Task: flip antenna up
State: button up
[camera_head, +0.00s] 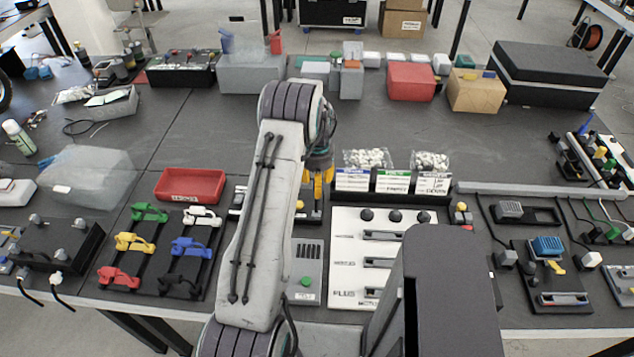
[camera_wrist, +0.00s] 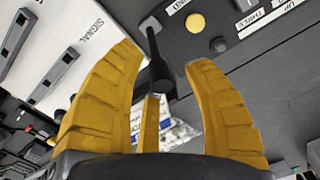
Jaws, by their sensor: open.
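My gripper (camera_head: 318,178) hangs beside my arm in the head view, over the middle of the table, with its yellow fingers pointing down. In the wrist view my gripper (camera_wrist: 163,62) is open, its fingers spread. In the head view my arm hides the antenna.
A white slider panel (camera_head: 345,225) stands right of my gripper; it also shows in the wrist view (camera_wrist: 75,28). A grey box (camera_head: 303,265) with a green button lies nearer. Card holders with small bags stand behind the panel. A red tray (camera_head: 190,172) lies left.

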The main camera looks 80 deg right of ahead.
jog(key=shift+f, duration=0.35)
jog(key=shift+c, duration=0.4)
grip_shut()
